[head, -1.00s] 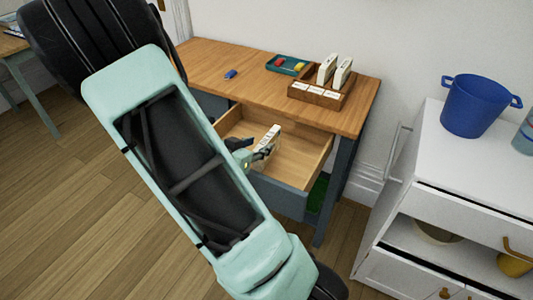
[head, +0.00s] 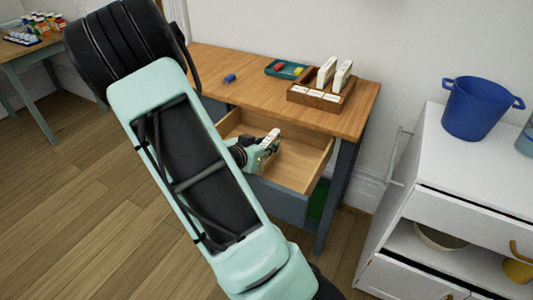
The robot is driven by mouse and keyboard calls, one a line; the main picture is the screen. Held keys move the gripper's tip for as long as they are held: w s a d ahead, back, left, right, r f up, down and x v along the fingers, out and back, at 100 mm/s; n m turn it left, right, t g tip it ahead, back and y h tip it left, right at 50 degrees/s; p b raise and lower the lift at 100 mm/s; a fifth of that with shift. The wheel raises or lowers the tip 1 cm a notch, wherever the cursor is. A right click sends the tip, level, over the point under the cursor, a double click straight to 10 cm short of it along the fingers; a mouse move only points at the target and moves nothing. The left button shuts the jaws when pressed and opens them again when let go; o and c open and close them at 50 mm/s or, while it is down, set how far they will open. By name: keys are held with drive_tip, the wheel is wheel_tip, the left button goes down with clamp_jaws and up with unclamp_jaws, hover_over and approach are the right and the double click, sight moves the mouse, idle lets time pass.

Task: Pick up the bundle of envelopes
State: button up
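A small white bundle (head: 270,139), which looks like the bundle of envelopes, is at the open drawer (head: 300,165) of the wooden-topped desk. My gripper (head: 264,152) is at the drawer, right at the bundle's near side, and its fingers overlap the bundle in the picture. The fingers are too small and partly hidden to tell whether they are closed on it. My arm covers the left part of the drawer.
On the desk top (head: 250,80) are a wooden organizer (head: 318,98) with upright white items, a green tray (head: 287,69) and a blue object (head: 229,78). A white cabinet (head: 470,190) with a blue pot (head: 478,108) stands at the right.

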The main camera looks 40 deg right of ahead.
clamp_jaws()
drive_tip(key=shift+r, duration=0.15)
drive_tip(key=shift+r+p, duration=0.9)
drive_tip(key=shift+p, duration=0.2)
drive_tip(key=s+a+r+p, duration=0.4)
drive_tip(key=s+r+p, duration=0.7)
drive_tip(key=p, duration=1.2)
drive_tip(key=shift+s+a+p, duration=0.2)
drive_tip(key=shift+s+p, duration=0.15)
drive_tip(key=shift+s, duration=0.7)
